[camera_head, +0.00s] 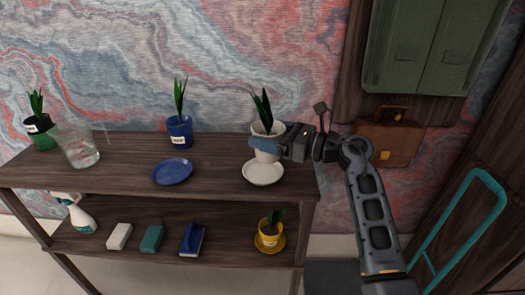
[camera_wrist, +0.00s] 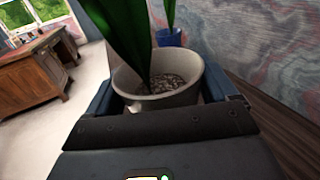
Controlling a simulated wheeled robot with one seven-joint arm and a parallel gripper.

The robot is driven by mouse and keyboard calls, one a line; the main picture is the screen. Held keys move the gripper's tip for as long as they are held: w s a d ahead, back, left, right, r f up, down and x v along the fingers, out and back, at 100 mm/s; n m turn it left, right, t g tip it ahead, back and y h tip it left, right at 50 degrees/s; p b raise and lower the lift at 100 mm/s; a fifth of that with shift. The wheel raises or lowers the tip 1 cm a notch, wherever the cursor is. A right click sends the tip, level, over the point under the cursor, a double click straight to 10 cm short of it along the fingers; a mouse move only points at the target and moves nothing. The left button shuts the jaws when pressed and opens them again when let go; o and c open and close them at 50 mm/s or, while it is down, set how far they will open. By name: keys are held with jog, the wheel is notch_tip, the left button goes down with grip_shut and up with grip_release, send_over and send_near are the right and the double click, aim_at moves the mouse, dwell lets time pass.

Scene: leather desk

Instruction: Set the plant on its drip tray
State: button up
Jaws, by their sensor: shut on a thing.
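A white pot with a green-leaved plant (camera_head: 264,128) is at the right end of the top shelf in the head view. My gripper (camera_head: 266,145) is shut on this pot from the right, and the blue fingers lie on its sides. In the wrist view the pot (camera_wrist: 165,97) sits between the two fingers, with grey soil and a dark leaf showing. A white saucer (camera_head: 263,173) lies on the shelf just in front of the pot. The pot looks upright. Its base is partly hidden, so I cannot tell whether it touches the shelf.
On the top shelf (camera_head: 220,180) are a blue pot with a plant (camera_head: 180,130), a blue saucer (camera_head: 172,171), a glass pitcher (camera_head: 78,146) and a green pot (camera_head: 42,138). A yellow potted plant (camera_head: 270,232), sponges, a brush and a spray bottle (camera_head: 76,214) are below.

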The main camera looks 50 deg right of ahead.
jog(key=shift+w+a+f, duration=0.4)
jog(key=shift+w+a, duration=0.05)
jog(key=shift+w, duration=0.05)
jog(key=shift+f, duration=2)
jog(key=shift+f+b, duration=0.15)
jog(key=shift+b, duration=0.2)
jog(key=o, duration=1.3)
